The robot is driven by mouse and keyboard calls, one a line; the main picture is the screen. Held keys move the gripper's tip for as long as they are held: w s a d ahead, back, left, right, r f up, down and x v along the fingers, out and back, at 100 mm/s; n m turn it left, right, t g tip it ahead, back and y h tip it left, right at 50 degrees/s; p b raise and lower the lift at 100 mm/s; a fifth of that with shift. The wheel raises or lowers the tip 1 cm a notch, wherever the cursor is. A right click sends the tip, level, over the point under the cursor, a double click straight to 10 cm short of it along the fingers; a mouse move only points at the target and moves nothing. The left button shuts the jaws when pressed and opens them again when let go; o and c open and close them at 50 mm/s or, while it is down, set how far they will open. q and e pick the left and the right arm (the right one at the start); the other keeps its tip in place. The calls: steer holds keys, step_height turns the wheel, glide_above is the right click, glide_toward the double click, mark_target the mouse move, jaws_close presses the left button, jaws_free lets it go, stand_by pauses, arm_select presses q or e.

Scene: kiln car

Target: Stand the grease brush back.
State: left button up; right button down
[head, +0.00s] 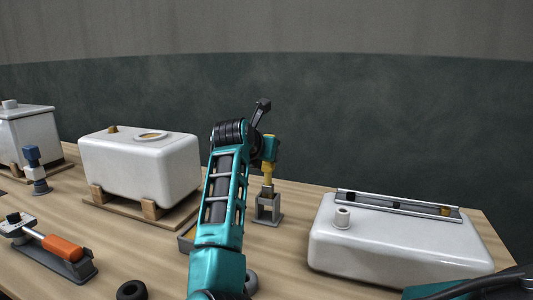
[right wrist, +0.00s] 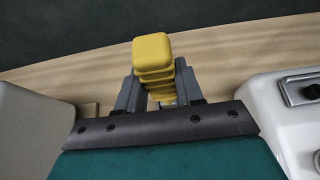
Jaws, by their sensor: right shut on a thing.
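The grease brush, with a yellow ribbed handle (right wrist: 153,52), is upright in the grip of my right gripper (right wrist: 160,92), between its two grey fingers. In the head view the yellow brush (head: 267,173) shows below my right gripper (head: 268,158), which is partly hidden by my arm. A grey block-like holder (head: 268,207) with an opening in its front stands on the table directly under the brush. The brush's lower end is at the holder's top; I cannot tell whether it is seated in it.
White tanks stand left (head: 140,170) and right (head: 400,240) of the holder. The right one carries a metal rail (head: 395,204). An orange-handled tool (head: 62,247) lies in a grey cradle at front left. A blue-topped tool (head: 33,160) stands at far left. A black ring (head: 122,292) lies in front.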

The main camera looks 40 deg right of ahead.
mark_target(266, 170)
steer(key=shift+f+b, duration=1.6)
steer(key=shift+f, duration=0.65)
stand_by(0.4)
steer(key=c, duration=0.6)
jaws_free()
steer(key=shift+c, duration=0.2)
steer(key=shift+a, duration=0.1)
